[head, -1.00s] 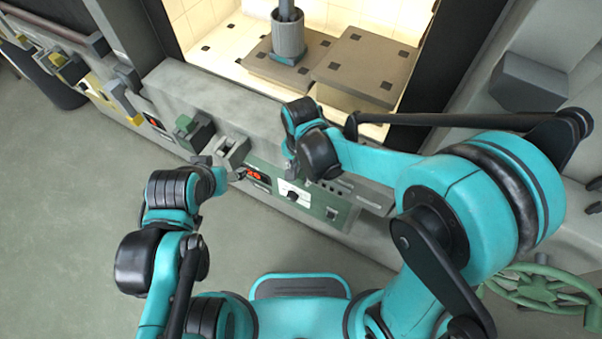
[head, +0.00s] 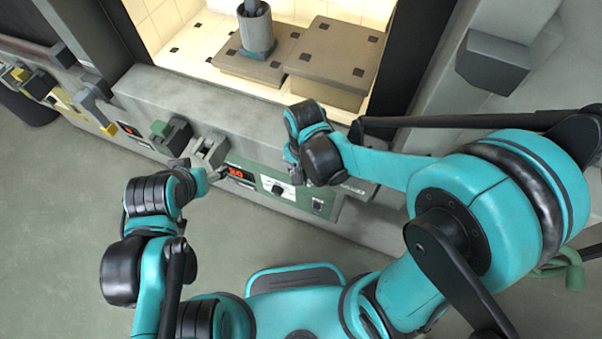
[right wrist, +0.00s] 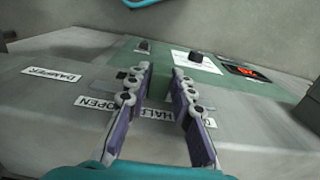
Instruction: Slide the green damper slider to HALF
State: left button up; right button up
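In the right wrist view a dark green block (right wrist: 159,84), seemingly the damper slider, fills the gap between the fingertips of my right gripper (right wrist: 161,75). It lines up with the HALF label (right wrist: 157,114), between OPEN (right wrist: 97,103) at left and a mostly hidden label at right. The fingers stand a little apart, one on each side of it; whether both press on it I cannot tell. In the head view my right arm hides the slider, and the right gripper (head: 291,155) is partly hidden. My left gripper (head: 213,175) hangs in front of the console; its opening is unclear.
The DAMPER label (right wrist: 50,74) lies at left. A white dial plate (head: 277,188) and red display (head: 241,175) are beside the slider area. A grey bracket (head: 208,150) and a green-topped block (head: 170,132) stand farther left. The lit kiln opening with a grey pot (head: 256,30) is behind.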

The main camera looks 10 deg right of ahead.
jog(key=shift+o, duration=1)
notch_tip(320, 180, up, 12)
jog(key=s+d+n+t+b, duration=0.1)
jog(key=d+t, duration=0.1)
jog(key=d, duration=0.1)
jog(key=s+d+f+n+t+b, duration=0.1)
jog(key=d+n+t, duration=0.1)
jog(key=d, duration=0.2)
jog(key=d+f+n+t, duration=0.1)
jog(key=d+n+t, duration=0.1)
jog(key=d, duration=0.2)
jog(key=shift+s+d+f+t+b, duration=0.1)
jog(key=shift+s+f+t+b, duration=0.2)
jog(key=shift+s+b, duration=0.1)
jog(key=shift+d+n+t, duration=0.3)
jog(key=shift+d+n, duration=0.1)
jog(key=shift+n, duration=0.1)
dwell(1.2)
